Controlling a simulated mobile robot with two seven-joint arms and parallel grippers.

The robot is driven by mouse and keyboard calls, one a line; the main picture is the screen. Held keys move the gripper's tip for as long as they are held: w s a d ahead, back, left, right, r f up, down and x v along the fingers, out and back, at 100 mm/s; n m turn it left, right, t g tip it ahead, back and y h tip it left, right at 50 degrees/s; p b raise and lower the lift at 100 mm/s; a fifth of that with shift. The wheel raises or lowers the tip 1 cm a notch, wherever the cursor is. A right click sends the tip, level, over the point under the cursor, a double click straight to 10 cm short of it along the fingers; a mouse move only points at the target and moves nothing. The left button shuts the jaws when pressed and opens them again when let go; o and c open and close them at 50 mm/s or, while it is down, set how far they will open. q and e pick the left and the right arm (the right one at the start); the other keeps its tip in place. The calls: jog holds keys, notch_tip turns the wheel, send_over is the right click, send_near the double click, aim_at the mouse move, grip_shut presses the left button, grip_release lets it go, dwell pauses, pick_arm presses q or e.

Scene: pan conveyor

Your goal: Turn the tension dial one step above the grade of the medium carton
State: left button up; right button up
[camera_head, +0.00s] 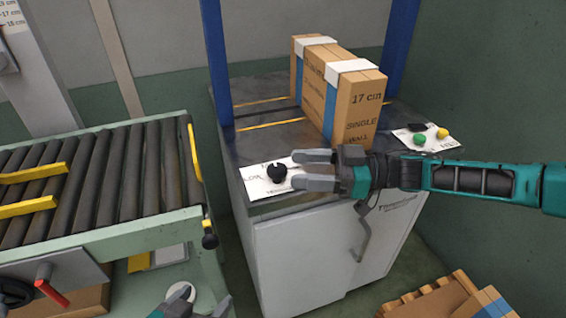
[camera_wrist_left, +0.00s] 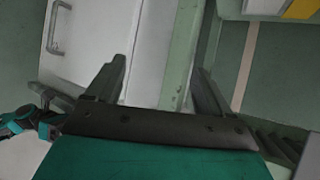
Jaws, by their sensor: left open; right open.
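The tension dial (camera_head: 277,172) is a black round knob on a white label plate (camera_head: 257,187) at the front left of the strapping table's dark top. A brown carton (camera_head: 355,105) stands upright on the table under the blue arch, printed "17 cm" and "SINGLE WALL". My right gripper (camera_head: 295,170) reaches in from the right with its fingers open beside the dial; I cannot tell whether they touch it. Part of the label is hidden by the fingers. My left gripper (camera_head: 196,303) is open and empty, low at the bottom edge; its open fingers show in the left wrist view (camera_wrist_left: 158,85).
A roller conveyor (camera_head: 110,175) with yellow guides (camera_head: 30,206) stands at the left. A plate with green (camera_head: 419,139) and yellow (camera_head: 442,133) buttons lies on the table's right side. Blue posts (camera_head: 217,60) rise from the table. A pallet with a carton (camera_head: 487,306) sits at the bottom right.

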pick_arm(q)
jog(key=shift+s+a+f+p, duration=0.1)
jog(key=shift+s+a+p, duration=0.1)
jog(key=shift+a+p, duration=0.15)
pick_arm(e)
jog(key=d, duration=0.7)
jog(key=shift+s+d, duration=0.15)
jog(key=shift+s, duration=0.1)
pick_arm(q)
jog(key=shift+d, duration=0.15)
pick_arm(e)
jog(key=shift+d, duration=0.1)
